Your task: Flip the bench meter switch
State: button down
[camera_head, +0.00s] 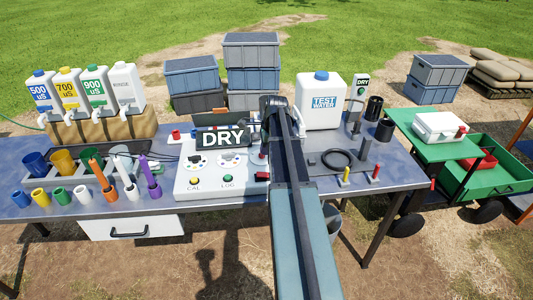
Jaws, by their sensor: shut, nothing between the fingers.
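The bench meter (184,187) is a white sloped box in the middle of the blue-grey table. Below are two round dials, a yellow button marked CAL (194,181) and a green button marked LOG (227,181). A small red part (262,177) shows at the meter's right front, beside my arm; I cannot tell if it is the switch. My arm reaches from the bottom edge over the meter's right side and hides part of it. My gripper cannot be made out beyond the arm.
Colored cups, bottles and probes (110,188) crowd the table's left. Labelled jugs (95,88) stand behind them. A TEST WATER jug (321,100), a black ring (340,159) and upright pegs occupy the right. A green cart (450,170) stands beyond the table.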

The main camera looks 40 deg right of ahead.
aim_at(260, 174)
jog(key=f+b, duration=0.3)
jog(key=a+f+b, duration=0.1)
jog(key=f+b, duration=0.1)
jog(key=f, duration=0.1)
jog(key=w+f+b, duration=0.1)
jog(key=f+b, duration=0.2)
jog(key=f, duration=0.1)
jog(key=shift+a+f+b, duration=0.1)
jog(key=shift+a+b, duration=0.2)
jog(key=shift+w, duration=0.1)
